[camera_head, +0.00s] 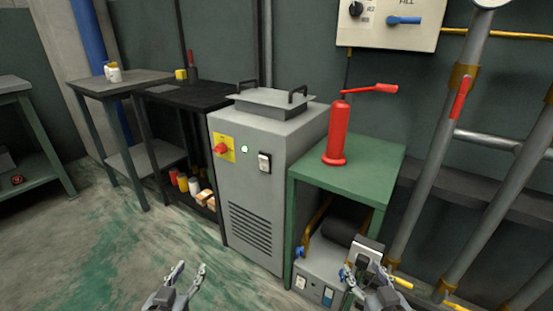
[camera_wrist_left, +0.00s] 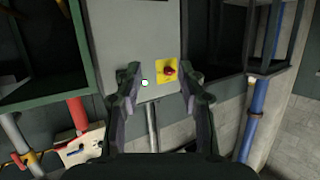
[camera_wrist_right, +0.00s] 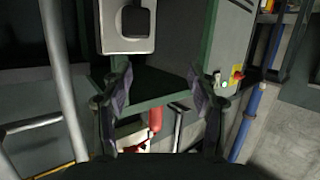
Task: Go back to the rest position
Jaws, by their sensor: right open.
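My left gripper (camera_head: 186,273) is at the bottom of the head view, over the floor in front of the grey machine (camera_head: 258,190). Its fingers are apart with nothing between them, which also shows in the left wrist view (camera_wrist_left: 165,88). My right gripper (camera_head: 366,272) is at the lower right, in front of the green table (camera_head: 362,165). It is open, and its fingers are apart in the right wrist view (camera_wrist_right: 160,92). No object is held in either gripper. The grey machine has a yellow plate with a red switch (camera_head: 222,148) and a lit white-green button (camera_head: 244,149).
A red cylinder with a lever (camera_head: 337,135) stands on the green table. A grey unit (camera_head: 318,278) sits beneath it, close to my right gripper. Pipes (camera_head: 440,150) run along the right wall. A black shelf (camera_head: 185,97) stands left of the machine. The floor at left (camera_head: 75,250) is clear.

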